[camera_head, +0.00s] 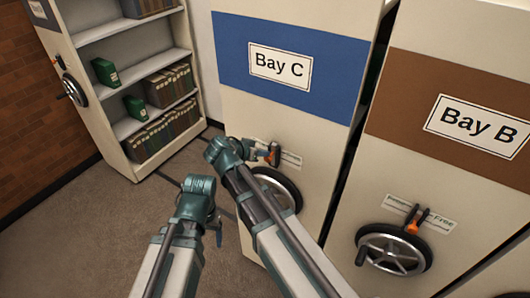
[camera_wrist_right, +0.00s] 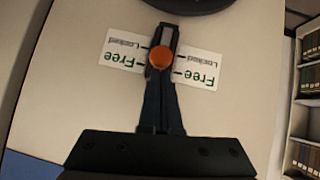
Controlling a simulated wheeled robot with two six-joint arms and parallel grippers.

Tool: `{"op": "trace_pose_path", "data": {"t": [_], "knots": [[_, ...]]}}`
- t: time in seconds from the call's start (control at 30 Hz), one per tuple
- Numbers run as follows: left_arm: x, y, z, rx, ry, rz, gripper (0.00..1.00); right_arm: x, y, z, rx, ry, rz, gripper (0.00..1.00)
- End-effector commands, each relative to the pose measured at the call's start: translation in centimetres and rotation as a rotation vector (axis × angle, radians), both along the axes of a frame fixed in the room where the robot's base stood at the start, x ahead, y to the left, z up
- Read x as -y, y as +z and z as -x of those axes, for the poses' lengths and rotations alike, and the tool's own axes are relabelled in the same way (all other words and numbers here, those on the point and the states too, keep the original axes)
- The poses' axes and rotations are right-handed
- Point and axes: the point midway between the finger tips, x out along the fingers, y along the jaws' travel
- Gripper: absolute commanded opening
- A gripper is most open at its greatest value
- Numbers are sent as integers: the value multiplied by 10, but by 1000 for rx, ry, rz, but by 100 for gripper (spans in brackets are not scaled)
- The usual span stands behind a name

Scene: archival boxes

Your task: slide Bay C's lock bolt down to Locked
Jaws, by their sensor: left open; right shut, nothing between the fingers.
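Bay C's tall cream cabinet (camera_head: 232,118) has a blue band with its name sign. Its lock bolt has an orange knob (camera_wrist_right: 161,57) in a dark vertical track (camera_wrist_right: 165,36), between two white labels reading Free and Locked, upside down in the right wrist view. In the head view the right gripper (camera_head: 272,154) is at the bolt. My left gripper (camera_head: 218,234) is open, low and away from the cabinet.
Bay C's black handwheel (camera_head: 290,187) is just below the bolt, partly hidden by my right arm. Bay B (camera_head: 345,190) stands to the right with its own wheel (camera_head: 393,249) and orange bolt (camera_head: 412,228). An open shelf (camera_head: 127,127) with boxes stands at left. Floor (camera_head: 75,225) at left is clear.

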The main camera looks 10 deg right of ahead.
Motion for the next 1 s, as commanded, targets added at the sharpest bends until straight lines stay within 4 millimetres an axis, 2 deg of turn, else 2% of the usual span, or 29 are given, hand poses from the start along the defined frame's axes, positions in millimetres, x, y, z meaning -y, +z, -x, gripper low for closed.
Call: {"op": "trace_pose_path", "data": {"t": [0.27, 0.6, 1.0], "knots": [[0, -2, 0, 0, 0, 0, 80, 0, -2, 0, 0, 0, 0, 0], [0, -38, 0, 0, -5, -1, 80, 0, -38, 0, -1, 0, -1, 0], [0, -37, 0, 0, -6, -1, 80, 0, -39, 2, -6, -3, -5, 0]]}}
